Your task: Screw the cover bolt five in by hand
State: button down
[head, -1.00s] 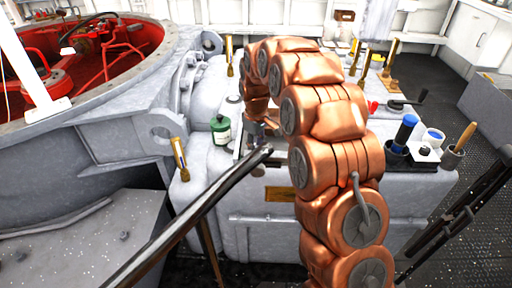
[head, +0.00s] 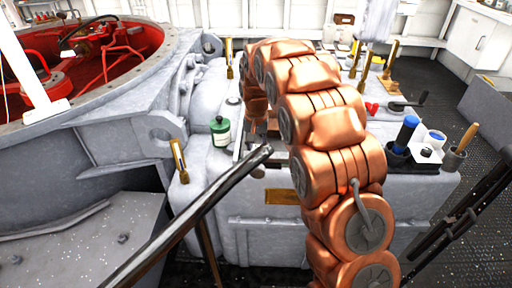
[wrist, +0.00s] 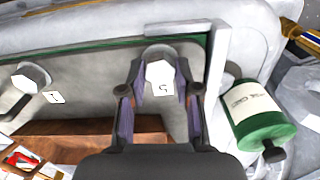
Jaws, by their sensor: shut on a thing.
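In the wrist view, cover bolt five (wrist: 158,73) has a pale hexagonal head, with a white tag marked 5 (wrist: 164,89) beside it. It sits at the grey cover plate (wrist: 95,66). My gripper (wrist: 160,66) is shut on this bolt, with a finger on either side of its head. How deep the bolt sits is hidden. Another bolt (wrist: 30,77), tagged 1, is at the left of the plate. In the head view, my copper-coloured arm hides the bolt and most of my gripper.
A green canister (head: 220,131) with a white label stands close by; it also shows in the wrist view (wrist: 258,118). A crank handle (head: 406,105), a blue-capped bottle (head: 406,133) and a tool cup (head: 454,157) are at the right. A dark bar (head: 210,205) crosses the foreground.

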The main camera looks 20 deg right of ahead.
jog(key=m, duration=0.4)
jog(key=shift+r+m, duration=0.2)
jog(key=shift+m, duration=0.1)
jog(key=m, duration=0.3)
jog(key=shift+m+p, duration=0.3)
jog(key=shift+p, duration=0.05)
jog(key=m+p, duration=0.1)
jog(key=m, duration=0.3)
jog(key=shift+w+r+m, duration=0.1)
jog(key=shift+m, duration=0.2)
jog(key=m+p, duration=0.1)
jog(key=m, duration=0.3)
jog(key=m+p, duration=0.1)
jog(key=m, duration=0.4)
jog(key=shift+p, duration=0.3)
jog(key=m+p, duration=0.1)
jog(key=m, duration=0.2)
jog(key=shift+m, duration=0.3)
jog(key=m+p, duration=0.2)
jog(key=m, duration=0.2)
jog(key=shift+r, duration=0.1)
jog(key=shift+m+p, duration=1.1)
jog(key=shift+p, duration=0.15)
jog(key=shift+f, duration=0.25)
